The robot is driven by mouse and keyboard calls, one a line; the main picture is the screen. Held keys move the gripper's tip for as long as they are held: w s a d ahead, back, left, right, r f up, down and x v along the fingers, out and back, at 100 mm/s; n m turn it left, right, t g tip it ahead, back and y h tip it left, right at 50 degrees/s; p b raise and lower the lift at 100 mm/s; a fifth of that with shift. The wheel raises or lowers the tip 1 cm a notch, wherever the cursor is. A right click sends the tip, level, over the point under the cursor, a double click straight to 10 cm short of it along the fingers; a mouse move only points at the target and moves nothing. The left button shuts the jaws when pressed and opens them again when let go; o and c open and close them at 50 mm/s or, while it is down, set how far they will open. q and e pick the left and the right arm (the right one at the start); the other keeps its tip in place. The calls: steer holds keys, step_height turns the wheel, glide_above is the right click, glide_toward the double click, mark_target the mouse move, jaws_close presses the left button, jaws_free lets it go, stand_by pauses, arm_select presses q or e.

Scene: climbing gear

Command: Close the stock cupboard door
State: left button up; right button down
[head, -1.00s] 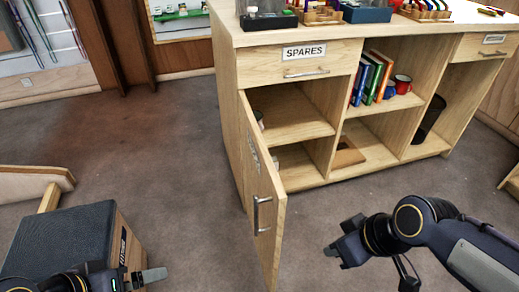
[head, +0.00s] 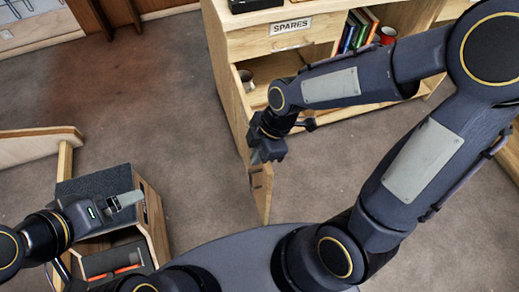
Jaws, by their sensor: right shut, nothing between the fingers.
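The stock cupboard door (head: 262,196) stands open, swung out from the left front of the wooden counter (head: 243,46) towards me. My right arm reaches across the counter's front. My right gripper (head: 257,160) is shut and empty, pointing down at the door's upper part. It hides most of the door's middle and the handle. I cannot tell whether it touches the door. My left gripper (head: 126,201) is at the lower left, well apart from the door. Whether its fingers are open does not show clearly.
A drawer labelled SPARES (head: 291,26) is above the door's compartment. Books (head: 358,28) and a red mug (head: 387,35) stand on the shelf to the right. A box-like unit with a dark top (head: 92,185) is under my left gripper. Carpet (head: 170,110) left of the door is clear.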

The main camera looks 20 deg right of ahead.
mark_target(263, 166)
steer(key=f, duration=0.2)
steer(key=d+f, duration=0.1)
steer(key=f, duration=0.4)
steer(key=shift+d+b, duration=0.25)
steer(key=shift+b, duration=0.05)
steer(key=shift+d, duration=0.1)
